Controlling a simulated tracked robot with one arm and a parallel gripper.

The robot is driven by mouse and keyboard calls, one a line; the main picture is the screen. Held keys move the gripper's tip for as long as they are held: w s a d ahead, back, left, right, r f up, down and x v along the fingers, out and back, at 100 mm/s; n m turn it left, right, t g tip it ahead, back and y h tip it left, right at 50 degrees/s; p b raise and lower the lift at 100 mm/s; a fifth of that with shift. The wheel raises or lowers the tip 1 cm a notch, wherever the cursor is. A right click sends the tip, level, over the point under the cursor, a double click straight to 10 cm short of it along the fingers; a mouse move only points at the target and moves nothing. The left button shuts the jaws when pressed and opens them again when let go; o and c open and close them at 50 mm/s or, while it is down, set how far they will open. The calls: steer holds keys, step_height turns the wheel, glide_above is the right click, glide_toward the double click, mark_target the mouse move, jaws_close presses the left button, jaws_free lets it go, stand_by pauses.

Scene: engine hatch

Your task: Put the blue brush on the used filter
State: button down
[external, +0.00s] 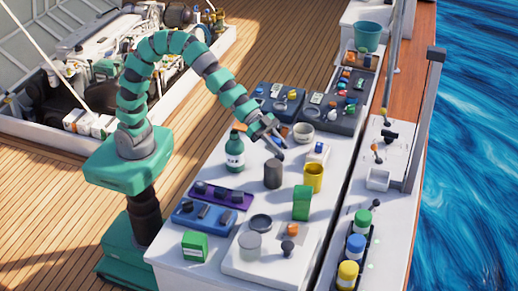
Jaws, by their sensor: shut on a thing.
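My gripper (279,144) is at the end of the green and dark arm, above the white bench behind a dark grey cylinder. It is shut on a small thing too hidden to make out. I cannot pick out the blue brush for certain. A small blue-topped item (319,147) is on a white block right of my gripper. No part is clearly marked as the used filter.
A green bottle (235,152) stands left of my gripper and a yellow mug (313,178) right of it. Dark trays (335,118) lie behind.

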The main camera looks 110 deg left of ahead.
mark_target(277, 165)
steer(key=shift+f+b, duration=0.35)
steer(key=shift+f, duration=2.4)
steer(key=shift+f, duration=0.1)
steer(key=c, duration=1.3)
jaws_free()
steer(key=shift+o, duration=0.2)
steer(key=p+v, duration=0.1)
steer(key=v, duration=1.1)
